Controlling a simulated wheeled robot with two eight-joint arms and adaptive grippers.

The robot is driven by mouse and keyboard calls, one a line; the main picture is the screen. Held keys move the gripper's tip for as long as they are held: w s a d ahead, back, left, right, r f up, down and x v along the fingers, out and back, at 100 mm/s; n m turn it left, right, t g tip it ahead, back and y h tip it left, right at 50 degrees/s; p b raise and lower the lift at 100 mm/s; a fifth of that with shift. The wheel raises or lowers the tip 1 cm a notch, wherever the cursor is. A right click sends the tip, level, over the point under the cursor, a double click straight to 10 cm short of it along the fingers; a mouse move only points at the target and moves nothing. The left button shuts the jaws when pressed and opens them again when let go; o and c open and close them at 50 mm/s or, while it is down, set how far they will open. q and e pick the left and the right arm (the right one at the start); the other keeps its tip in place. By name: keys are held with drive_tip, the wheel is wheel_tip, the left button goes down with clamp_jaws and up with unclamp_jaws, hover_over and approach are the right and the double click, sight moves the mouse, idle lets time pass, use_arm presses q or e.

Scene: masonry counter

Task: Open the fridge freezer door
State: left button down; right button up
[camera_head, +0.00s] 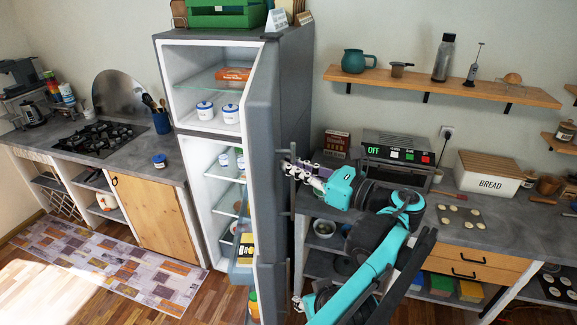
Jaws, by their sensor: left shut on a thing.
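The tall grey fridge freezer (175,85) stands open at the middle. Its grey door (262,110) stands swung out to the right, seen nearly edge-on. The upper compartment holds blue-lidded white jars (205,110) and an orange package (233,74). The lower shelves also show. A vertical bar handle (292,205) is on the door's outer face. My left gripper (291,168) is shut on this handle, its teal arm to the right of the door. My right gripper (298,303) shows partly near the bottom, beside the lower door; its jaw state is unclear.
A counter with a hob (98,139) is at left. At right, a counter holds a toaster oven (398,150) and a bread box (490,173), close behind my arm. A wall shelf (440,85) is above. A rug (105,265) lies on the free floor at left.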

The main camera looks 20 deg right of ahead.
use_arm(q)
drive_tip(key=shift+a+r, duration=0.1)
idle(0.4)
drive_tip(key=c, duration=1.6)
unclamp_jaws()
drive_tip(key=shift+w, duration=0.15)
drive_tip(key=v, duration=1.2)
